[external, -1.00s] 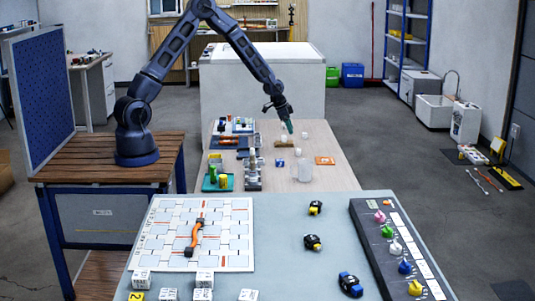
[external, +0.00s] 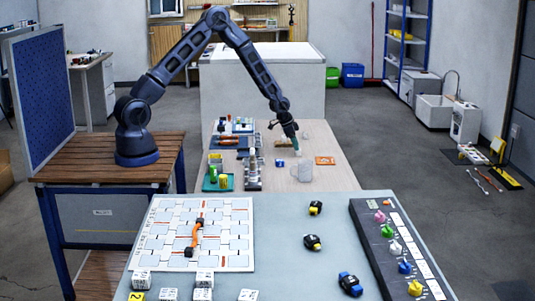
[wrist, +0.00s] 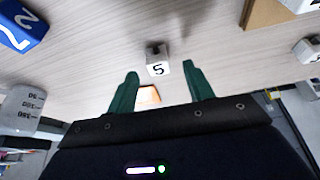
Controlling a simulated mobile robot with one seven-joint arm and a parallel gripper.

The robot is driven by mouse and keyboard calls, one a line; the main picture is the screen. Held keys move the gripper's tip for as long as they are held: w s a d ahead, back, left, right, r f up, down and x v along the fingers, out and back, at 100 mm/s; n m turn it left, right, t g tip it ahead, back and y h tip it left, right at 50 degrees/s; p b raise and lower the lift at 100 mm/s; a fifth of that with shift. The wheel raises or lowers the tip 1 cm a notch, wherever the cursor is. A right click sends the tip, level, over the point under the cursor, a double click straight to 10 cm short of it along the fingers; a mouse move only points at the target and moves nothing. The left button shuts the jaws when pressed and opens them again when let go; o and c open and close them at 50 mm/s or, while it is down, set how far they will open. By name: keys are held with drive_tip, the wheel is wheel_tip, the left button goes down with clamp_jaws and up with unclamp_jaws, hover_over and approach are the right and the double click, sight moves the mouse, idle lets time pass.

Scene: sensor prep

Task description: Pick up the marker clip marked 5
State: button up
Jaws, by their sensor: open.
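The marker clip marked 5 (wrist: 157,68) is a small white block with a dark 5 on its face and a dark part on top. In the wrist view it lies on the pale wooden table, just beyond and between my two green fingertips. My gripper (wrist: 160,70) is open with nothing between its fingers. In the external view my gripper (external: 296,150) points down low over the far table; the clip cannot be made out clearly there.
A clear graduated beaker (wrist: 22,108) stands left of my gripper, also seen in the external view (external: 302,171). A blue block marked 2 (wrist: 20,25) lies at upper left. A brown board (wrist: 268,13) and white pieces (wrist: 300,4) are at upper right.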

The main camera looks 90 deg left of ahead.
sight(298, 152)
drive_tip(key=shift+x, duration=1.45)
drive_tip(key=c, duration=1.1)
drive_tip(key=shift+o, duration=0.2)
drive_tip(key=shift+r, duration=0.1)
